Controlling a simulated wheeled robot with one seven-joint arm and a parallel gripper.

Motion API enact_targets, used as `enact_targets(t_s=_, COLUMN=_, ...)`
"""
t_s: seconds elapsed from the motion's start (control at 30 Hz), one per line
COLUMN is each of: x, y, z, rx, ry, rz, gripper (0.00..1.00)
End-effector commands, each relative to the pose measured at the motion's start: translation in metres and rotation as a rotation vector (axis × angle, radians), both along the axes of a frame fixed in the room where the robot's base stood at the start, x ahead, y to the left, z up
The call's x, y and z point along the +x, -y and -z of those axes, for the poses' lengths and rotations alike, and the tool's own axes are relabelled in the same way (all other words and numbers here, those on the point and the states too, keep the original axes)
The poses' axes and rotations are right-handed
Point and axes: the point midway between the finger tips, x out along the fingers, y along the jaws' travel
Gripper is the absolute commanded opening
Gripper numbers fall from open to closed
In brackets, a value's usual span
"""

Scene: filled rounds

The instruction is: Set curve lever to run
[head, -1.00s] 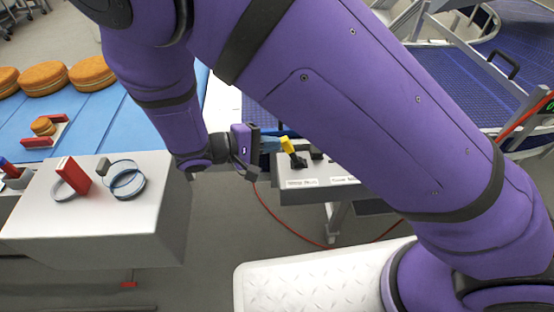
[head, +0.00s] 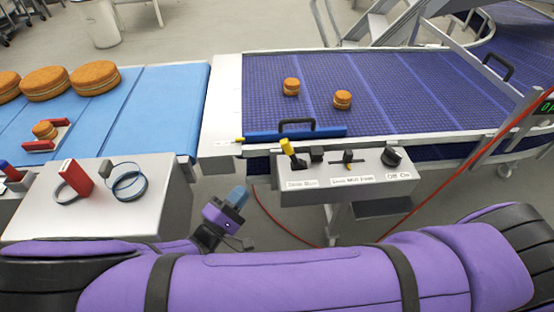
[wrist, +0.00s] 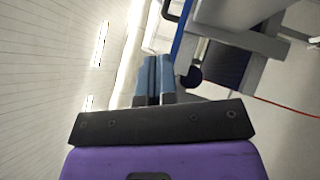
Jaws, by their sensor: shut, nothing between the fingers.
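The grey control box (head: 345,195) stands at the front edge of the dark blue conveyor. A yellow-handled lever (head: 288,148) at its left end leans up and to the left. Its label (head: 302,184) is too small to read surely, so I cannot tell its named positions. My gripper (head: 238,195) is below and left of this lever, apart from it. Its blue-grey fingers are shut and empty. They also show together in the wrist view (wrist: 154,72).
The box also carries a middle slider (head: 347,157) and a dark knob (head: 391,156) marked Off On. The dark blue conveyor (head: 400,95) bears two small filled rounds. A grey cabinet (head: 110,205) stands left of my gripper. A red cable (head: 280,225) hangs nearby.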

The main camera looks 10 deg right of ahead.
Motion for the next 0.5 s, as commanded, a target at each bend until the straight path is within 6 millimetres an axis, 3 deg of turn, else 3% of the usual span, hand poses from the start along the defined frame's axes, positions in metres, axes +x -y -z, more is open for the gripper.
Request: enact_targets(t_s=0.5, x=0.0080, y=0.0069, z=-0.0032, rx=0.000, ry=0.002, rz=-0.002, gripper=0.00)
